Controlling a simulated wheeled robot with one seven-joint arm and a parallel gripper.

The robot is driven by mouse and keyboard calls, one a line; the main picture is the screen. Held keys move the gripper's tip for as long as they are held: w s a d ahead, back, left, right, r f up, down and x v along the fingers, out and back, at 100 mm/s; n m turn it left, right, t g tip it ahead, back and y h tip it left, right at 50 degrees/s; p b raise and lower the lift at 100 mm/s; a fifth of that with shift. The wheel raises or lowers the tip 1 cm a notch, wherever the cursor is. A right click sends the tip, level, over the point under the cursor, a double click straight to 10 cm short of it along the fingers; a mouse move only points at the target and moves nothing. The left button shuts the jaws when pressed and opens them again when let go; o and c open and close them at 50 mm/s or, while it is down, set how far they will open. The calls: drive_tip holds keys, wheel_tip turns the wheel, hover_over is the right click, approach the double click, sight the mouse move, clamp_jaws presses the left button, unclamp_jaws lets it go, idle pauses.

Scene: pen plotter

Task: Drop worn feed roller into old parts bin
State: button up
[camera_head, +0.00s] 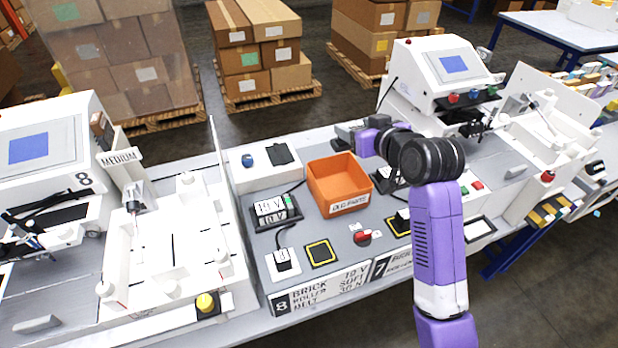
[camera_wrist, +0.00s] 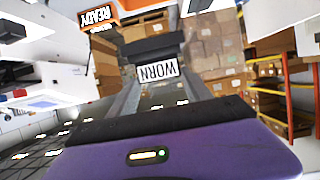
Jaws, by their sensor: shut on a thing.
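The old parts bin (camera_head: 345,208) is an orange open box with a worn-looking front label, standing on the grey bench in the middle of the head view. Its visible inside looks empty. My gripper (camera_head: 350,132) is at the bin's far right side in the head view, pointing left; its exact height over the rim is hard to tell. In the wrist view my gripper (camera_wrist: 155,52) is shut on the worn feed roller (camera_wrist: 152,45), a dark piece with a white WORN label. The fingers hide part of it, and it is hard to make out in the head view.
A divider panel (camera_head: 222,190) stands left of the bin. A white machine (camera_head: 440,70) with a screen stands close to the right of my arm. Small black devices and a red knob (camera_head: 363,237) lie around the bin.

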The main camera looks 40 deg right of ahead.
drive_tip(key=shift+w+a, duration=0.1)
drive_tip(key=shift+w, duration=0.2)
wheel_tip(320, 180, down, 6)
drive_tip(key=b, duration=0.4)
drive_tip(key=shift+r+b, duration=0.15)
drive_tip(key=shift+b, duration=0.2)
drive_tip(key=o, duration=1.5)
drive_tip(key=shift+s, duration=0.1)
drive_tip(key=shift+b+v, duration=0.55)
drive_tip(key=shift+v, duration=3.35)
